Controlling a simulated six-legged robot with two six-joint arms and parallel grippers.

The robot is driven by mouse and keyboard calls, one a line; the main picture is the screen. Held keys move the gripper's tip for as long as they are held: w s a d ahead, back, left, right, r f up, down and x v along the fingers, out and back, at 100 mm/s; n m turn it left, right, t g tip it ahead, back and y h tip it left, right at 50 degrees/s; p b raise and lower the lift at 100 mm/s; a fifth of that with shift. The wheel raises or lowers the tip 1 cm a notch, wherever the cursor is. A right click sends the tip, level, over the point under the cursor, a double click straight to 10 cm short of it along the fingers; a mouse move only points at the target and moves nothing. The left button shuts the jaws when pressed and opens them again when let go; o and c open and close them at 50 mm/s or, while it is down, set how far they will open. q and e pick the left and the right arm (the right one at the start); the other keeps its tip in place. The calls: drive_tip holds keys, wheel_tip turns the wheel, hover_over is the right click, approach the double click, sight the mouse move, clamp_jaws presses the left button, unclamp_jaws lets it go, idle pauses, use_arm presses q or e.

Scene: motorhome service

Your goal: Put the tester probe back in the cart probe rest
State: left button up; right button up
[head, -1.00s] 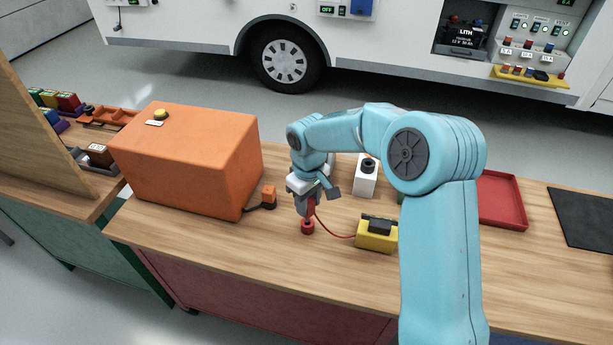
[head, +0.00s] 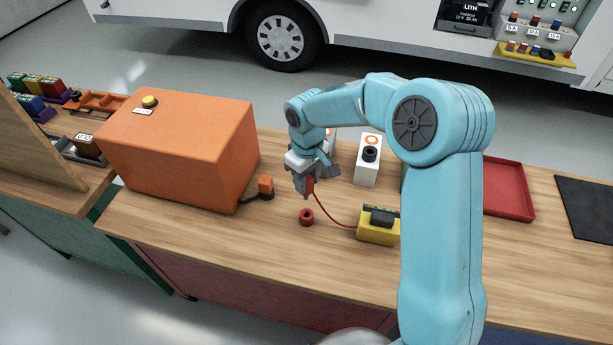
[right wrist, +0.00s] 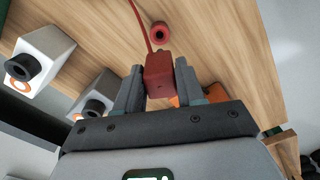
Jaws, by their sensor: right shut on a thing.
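My right gripper (head: 309,181) is shut on the red tester probe (head: 309,188), above the cart top. In the right wrist view the probe (right wrist: 159,74) sits between the two fingers of the gripper (right wrist: 158,85). A thin red cable runs from it to the yellow tester (head: 375,229) on the right. A small red ring with a dark hole (head: 306,217), which looks like the probe rest, stands empty on the wooden top. It also shows in the right wrist view (right wrist: 160,33), apart from the probe. My left gripper is not in view.
A large orange box (head: 180,150) stands on the left, with a small orange connector (head: 266,186) beside it. A white block with a black socket (head: 368,162) stands behind the tester. A red tray (head: 508,188) and a black mat (head: 588,208) lie right. The front wood is clear.

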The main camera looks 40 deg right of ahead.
sight(308, 194)
drive_tip(key=shift+s+d+f+b, duration=0.1)
drive_tip(key=shift+s+f+b, duration=0.15)
drive_tip(key=shift+f+b, duration=0.3)
wheel_tip(308, 194, down, 4)
drive_tip(key=b, duration=0.2)
drive_tip(key=shift+w+r+b, duration=0.1)
drive_tip(key=shift+w+b, duration=0.05)
drive_tip(key=shift+b, duration=0.2)
drive_tip(key=shift+f+b, duration=0.3)
drive_tip(key=shift+f, duration=0.1)
drive_tip(key=shift+f, duration=0.15)
